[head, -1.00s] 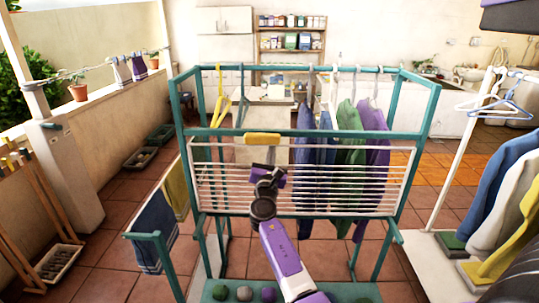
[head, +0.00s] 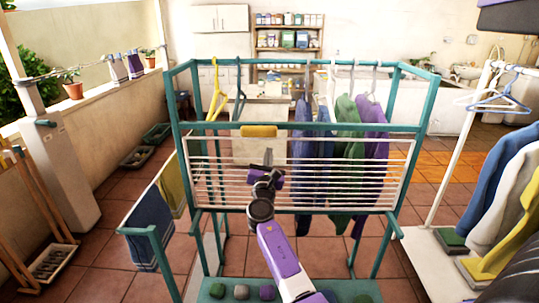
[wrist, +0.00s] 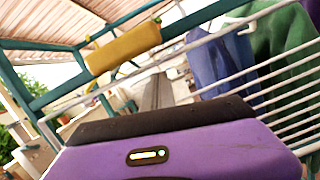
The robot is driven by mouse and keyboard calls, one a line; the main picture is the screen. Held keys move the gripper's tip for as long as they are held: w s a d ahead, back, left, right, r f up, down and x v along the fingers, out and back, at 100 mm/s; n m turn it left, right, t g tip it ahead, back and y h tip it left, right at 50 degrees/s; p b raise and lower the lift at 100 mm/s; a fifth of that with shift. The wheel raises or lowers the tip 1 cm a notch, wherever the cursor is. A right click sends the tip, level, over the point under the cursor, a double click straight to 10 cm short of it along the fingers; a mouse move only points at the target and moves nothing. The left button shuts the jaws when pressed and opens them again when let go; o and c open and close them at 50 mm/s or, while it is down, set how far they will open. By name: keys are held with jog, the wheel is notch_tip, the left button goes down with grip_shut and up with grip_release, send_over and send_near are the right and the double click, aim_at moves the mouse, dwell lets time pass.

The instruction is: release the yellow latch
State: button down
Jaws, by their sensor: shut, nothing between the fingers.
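The yellow latch (head: 259,131) is a small block on the teal front rail of the drying rack (head: 340,127), at the top edge of a white wire panel (head: 345,185). In the wrist view the latch (wrist: 122,48) is at the upper left, clamped over the rail. The panel stands upright against the frame below the rail. My gripper (head: 268,157) is in front of the panel, just below and slightly right of the latch. Its grey fingers (wrist: 157,92) are shut and empty, pointing toward the panel. They look apart from the latch; the exact depth gap is unclear.
Blue, green and purple clothes (head: 345,135) hang inside the rack at right, and a yellow hanger (head: 217,95) at left. A towel bar with a blue towel (head: 152,225) juts out at left. A garment rail with jackets (head: 505,170) stands at right.

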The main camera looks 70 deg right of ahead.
jog(key=v, duration=1)
jog(key=shift+s+f+b, duration=0.25)
jog(key=shift+f+b, duration=0.1)
jog(key=shift+b, duration=0.05)
